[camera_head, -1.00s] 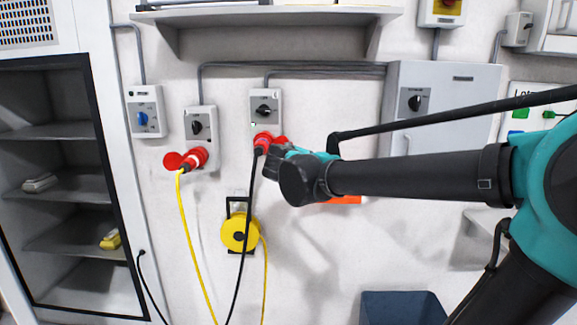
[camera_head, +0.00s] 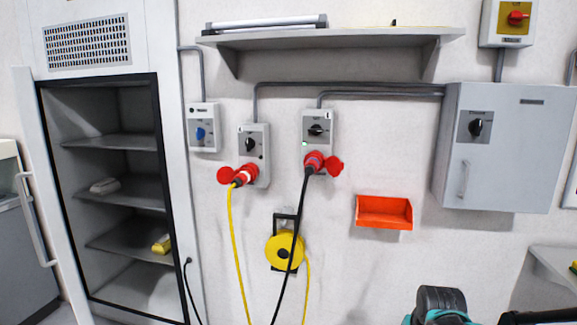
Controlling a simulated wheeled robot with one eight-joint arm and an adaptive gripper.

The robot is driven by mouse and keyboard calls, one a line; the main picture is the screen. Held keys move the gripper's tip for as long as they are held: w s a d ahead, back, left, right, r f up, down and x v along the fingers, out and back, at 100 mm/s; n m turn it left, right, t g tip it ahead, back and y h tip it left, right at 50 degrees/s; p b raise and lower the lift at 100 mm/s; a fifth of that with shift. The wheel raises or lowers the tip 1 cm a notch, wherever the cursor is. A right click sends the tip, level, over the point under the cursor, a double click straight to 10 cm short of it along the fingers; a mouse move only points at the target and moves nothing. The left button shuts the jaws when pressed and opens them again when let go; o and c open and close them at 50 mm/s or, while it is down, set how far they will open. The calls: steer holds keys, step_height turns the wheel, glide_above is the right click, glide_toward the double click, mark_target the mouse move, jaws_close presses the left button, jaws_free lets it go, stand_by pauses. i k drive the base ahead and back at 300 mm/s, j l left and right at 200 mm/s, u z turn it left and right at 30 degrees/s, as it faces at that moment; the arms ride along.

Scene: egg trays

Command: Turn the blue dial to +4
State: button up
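The blue dial (camera_head: 200,134) sits on a small light-grey wall box (camera_head: 203,142), left of two grey socket boxes and just right of the open cabinet. Its scale marks are too small to read. My arm shows only at the bottom right, low and well away from the dial. My gripper's fingers do not show.
Two grey boxes (camera_head: 254,158) (camera_head: 317,128) carry black knobs and red plugs with hanging cables. A yellow cable reel (camera_head: 284,251), an orange bin (camera_head: 384,212) and a grey cabinet (camera_head: 507,150) are on the wall. A shelf (camera_head: 330,39) runs above. The open cabinet (camera_head: 160,180) stands left.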

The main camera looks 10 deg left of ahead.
mark_target(200, 132)
steer(key=u, duration=1.25)
